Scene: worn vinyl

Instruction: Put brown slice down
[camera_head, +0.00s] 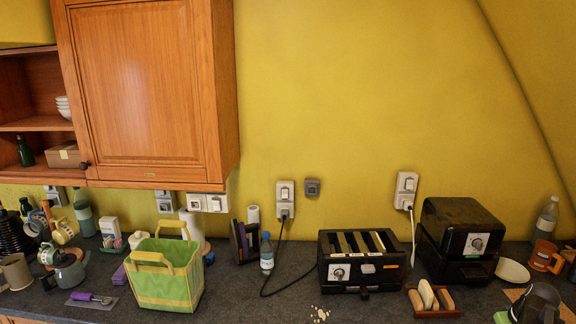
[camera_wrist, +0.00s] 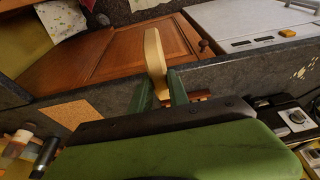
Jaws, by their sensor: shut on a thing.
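In the wrist view my gripper (camera_wrist: 160,92) has green fingers shut on a pale tan-brown slice (camera_wrist: 154,50). The slice is long and thin and sticks out beyond the fingertips. Behind it show the counter's front edge and a cabinet door, and I cannot tell how far off they are. A small wooden rack (camera_head: 434,312) stands on the counter right of the black toaster in the head view, with upright slices (camera_head: 427,294) in it. Brown wood, possibly this rack, shows partly hidden behind the fingers.
The black toaster (camera_head: 362,272) has several filled slots. A black oven-like box (camera_head: 462,240), a white plate (camera_head: 513,271) and an orange mug (camera_head: 546,256) stand at the right. A green bag (camera_head: 165,285) stands at the left. Counter with crumbs (camera_head: 320,314) is fairly clear between bag and toaster.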

